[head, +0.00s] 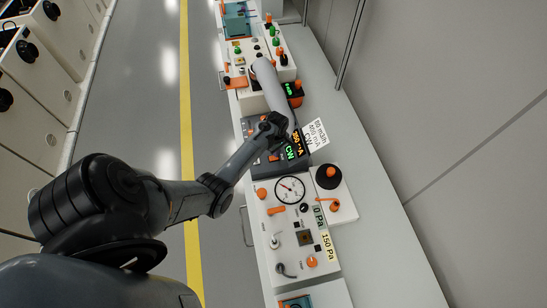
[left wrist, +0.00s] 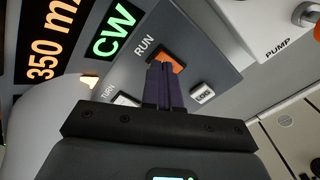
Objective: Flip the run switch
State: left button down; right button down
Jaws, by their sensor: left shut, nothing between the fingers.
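The run switch (left wrist: 170,61) is an orange rocker under the word RUN on a grey panel (left wrist: 222,62), seen in the left wrist view. My left gripper (left wrist: 160,70) is shut and empty, its dark fingertips directly in front of the switch and covering part of it. I cannot tell whether the tips touch the switch. In the head view my left gripper (head: 276,122) is over the grey control panel, and the switch cannot be made out there. My right gripper is in neither view.
A CW display (left wrist: 115,31) and a 350 mA display (left wrist: 50,42) are beside the switch. A white LOG button (left wrist: 202,92) is close right of the fingers. A white panel with a round gauge (head: 290,190) stands nearer. The aisle floor (head: 140,100) is clear.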

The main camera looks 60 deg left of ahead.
pick_arm(q)
jog(key=shift+f, duration=0.35)
dwell(0.7)
jog(key=shift+f+b, duration=0.55)
jog(key=shift+b, duration=0.05)
jog(key=shift+r, duration=0.1)
notch_tip(320, 180, up, 4)
jog(key=p, duration=0.4)
notch_tip(320, 180, up, 3)
jog(key=p, duration=0.4)
dwell(0.3)
dwell(0.4)
